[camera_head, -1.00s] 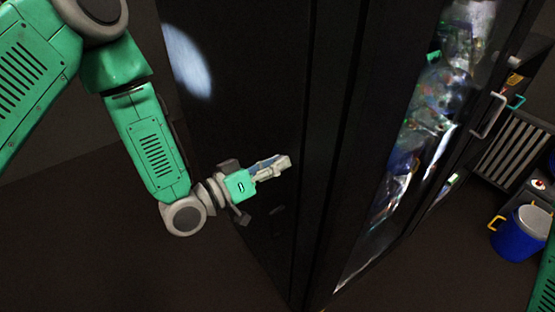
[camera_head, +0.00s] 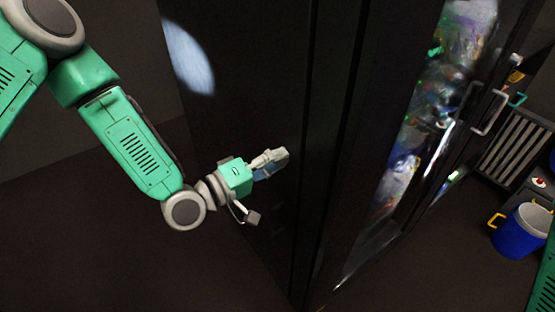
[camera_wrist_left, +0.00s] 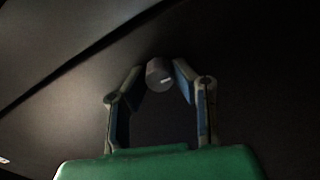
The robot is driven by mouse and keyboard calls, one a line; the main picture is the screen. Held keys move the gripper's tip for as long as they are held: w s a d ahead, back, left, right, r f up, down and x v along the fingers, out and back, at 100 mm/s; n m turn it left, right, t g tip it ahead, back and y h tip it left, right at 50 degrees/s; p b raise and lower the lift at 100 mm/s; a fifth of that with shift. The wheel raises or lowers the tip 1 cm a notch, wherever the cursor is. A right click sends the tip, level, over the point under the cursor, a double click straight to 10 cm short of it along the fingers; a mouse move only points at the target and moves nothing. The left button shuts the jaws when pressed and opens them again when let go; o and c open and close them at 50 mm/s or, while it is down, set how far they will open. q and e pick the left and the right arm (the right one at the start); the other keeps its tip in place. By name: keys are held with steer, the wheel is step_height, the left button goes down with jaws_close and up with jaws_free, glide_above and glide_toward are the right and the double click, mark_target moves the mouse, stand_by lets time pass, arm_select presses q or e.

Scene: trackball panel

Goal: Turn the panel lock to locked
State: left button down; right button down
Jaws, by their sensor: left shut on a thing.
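The panel lock shows in the left wrist view as a small dark round knob (camera_wrist_left: 159,76) with a short pale mark on its face, on a dark panel face (camera_wrist_left: 245,65). My left gripper (camera_wrist_left: 161,72) has its fingers on both sides of the knob and is shut on it. In the head view the left gripper (camera_head: 274,163) reaches to the side of the tall black cabinet (camera_head: 265,80). The knob is hidden behind the fingers there. My right gripper is out of view.
The cabinet's glass front (camera_head: 410,150) shows bright reflections and a pale handle (camera_head: 490,112). A blue bucket (camera_head: 520,232) with yellow handles stands on the floor at the right, below a slatted rack (camera_head: 512,148). Floor at the lower left is clear.

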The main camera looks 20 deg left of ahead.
arm_select(q)
steer(key=shift+s+a+f, duration=0.1)
steer(key=shift+s+f, duration=0.05)
steer(key=shift+f, duration=0.2)
steer(key=c, duration=1.6)
jaws_free()
steer(key=shift+o, duration=1.3)
steer(key=shift+r, duration=0.1)
steer(key=v, duration=1.1)
steer(key=shift+s+a, duration=0.2)
steer(key=shift+a, duration=0.2)
